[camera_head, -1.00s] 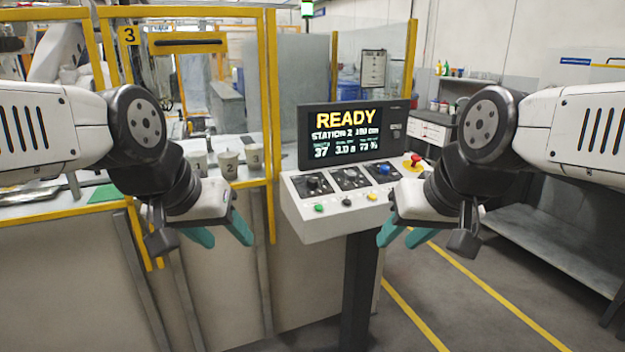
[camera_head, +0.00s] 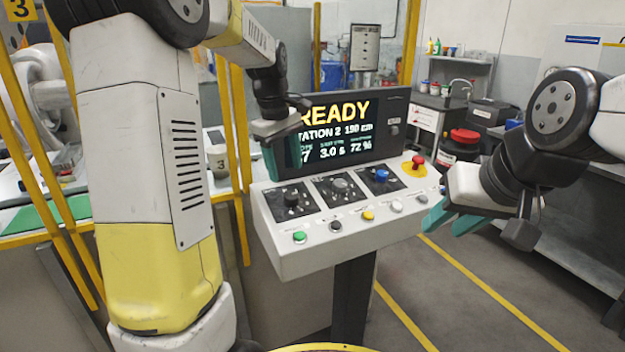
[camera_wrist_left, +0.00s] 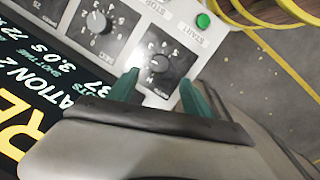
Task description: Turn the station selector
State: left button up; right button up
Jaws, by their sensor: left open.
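The control console (camera_head: 320,250) carries three dials: a black knob (camera_head: 291,198) at left, a grey knob (camera_head: 340,186) in the middle and a blue knob (camera_head: 382,175) at right. I cannot read which is the station selector. The screen (camera_head: 350,130) reads READY and STATION 2. My left gripper (camera_head: 284,160) is open and empty above the left dial. In the left wrist view its fingertips (camera_wrist_left: 160,82) lie either side of the left knob (camera_wrist_left: 160,66), apparently apart from it. My right gripper (camera_head: 442,230) is open and empty off the console's right side.
A green START button (camera_head: 299,237) and several other buttons line the console's front. A red emergency stop (camera_head: 418,161) sits at its right end. Yellow guard posts (camera_head: 236,130) stand at left. The floor (camera_head: 440,300) right of the console stand is clear.

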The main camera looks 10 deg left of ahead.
aim_at(290, 194)
pick_arm(q)
jog(key=f, duration=0.5)
jog(key=w+f, duration=0.1)
jog(key=f, duration=0.1)
jog(key=shift+d+f, duration=0.3)
jog(key=shift+d, duration=0.05)
jog(key=shift+c, duration=0.5)
grip_shut()
